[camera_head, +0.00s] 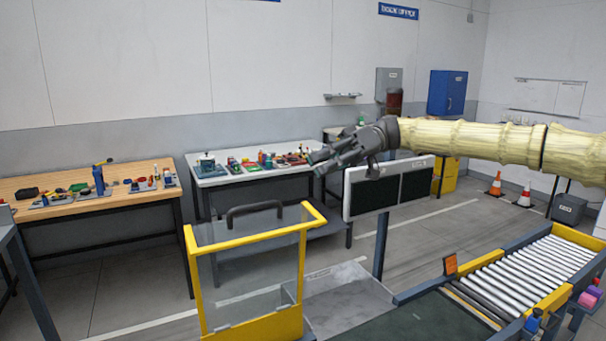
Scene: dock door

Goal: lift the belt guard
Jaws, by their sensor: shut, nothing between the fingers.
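The belt guard (251,329) is a clear panel in a yellow frame with a dark arched handle on its top edge (254,207). It stands upright at the near end of the conveyor, left of the middle of the view. My gripper (314,163) is shut and empty. It is up in the air to the right of the handle and higher in the picture, pointing left. It is apart from the guard. My arm, in a pale yellow sleeve, comes in from the right.
A roller conveyor (530,268) with yellow rails runs to the right. A dark two-panel board (374,192) on a post stands under my arm. A wooden bench (130,195) and a white table (225,180), both with tools, stand behind. Orange cones (496,184) are at the far right.

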